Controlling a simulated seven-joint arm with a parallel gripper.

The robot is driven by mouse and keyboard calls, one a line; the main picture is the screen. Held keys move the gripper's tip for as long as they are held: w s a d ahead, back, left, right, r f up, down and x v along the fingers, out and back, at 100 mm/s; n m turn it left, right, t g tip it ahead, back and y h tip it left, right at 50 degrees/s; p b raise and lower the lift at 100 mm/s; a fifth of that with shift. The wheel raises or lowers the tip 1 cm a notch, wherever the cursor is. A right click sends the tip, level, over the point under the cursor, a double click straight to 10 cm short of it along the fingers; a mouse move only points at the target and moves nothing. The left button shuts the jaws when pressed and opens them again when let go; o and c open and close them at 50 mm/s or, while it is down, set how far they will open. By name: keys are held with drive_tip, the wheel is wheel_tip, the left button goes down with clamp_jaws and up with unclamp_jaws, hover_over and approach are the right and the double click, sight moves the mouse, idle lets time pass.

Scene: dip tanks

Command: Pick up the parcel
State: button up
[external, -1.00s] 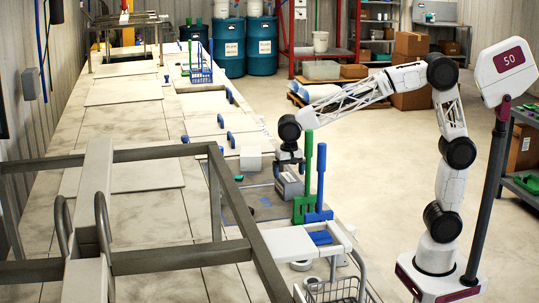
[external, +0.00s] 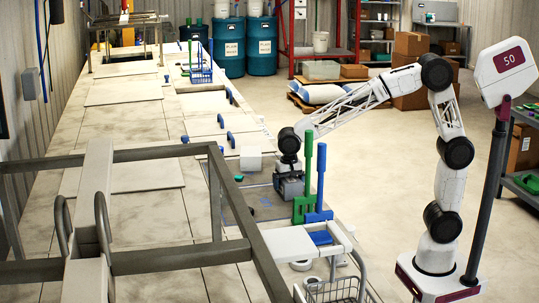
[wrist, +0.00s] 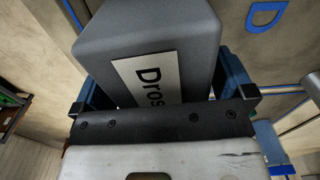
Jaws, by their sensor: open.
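The parcel, a grey block-like box (wrist: 120,28) with a white label reading "Dros…", fills the upper middle of the wrist view. In the external view the grey parcel (external: 291,189) sits at the tank line's right edge, partly hidden by my gripper and a green-handled tool. My gripper (wrist: 163,95) is open, with one blue-grey finger on each side of the parcel. In the external view my gripper (external: 289,170) is right above and around the parcel's top. I cannot tell whether the fingers touch it.
A green-handled tool (external: 306,180) and a blue-handled tool (external: 320,185) stand upright close to the right of the parcel. A white box (external: 250,160) lies to its left. A grey metal railing (external: 235,215) crosses the foreground.

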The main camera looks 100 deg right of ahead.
sight(288, 178)
drive_tip(key=c, duration=1)
drive_tip(key=shift+o, duration=0.2)
drive_tip(key=shift+r, duration=0.15)
drive_tip(key=shift+r, duration=1.45)
drive_tip(key=shift+s+r, duration=0.2)
drive_tip(key=shift+s, duration=0.05)
drive_tip(key=s+a+r, duration=0.1)
drive_tip(key=s+a, duration=0.3)
drive_tip(key=s, duration=1.1)
drive_tip(key=shift+r, duration=0.2)
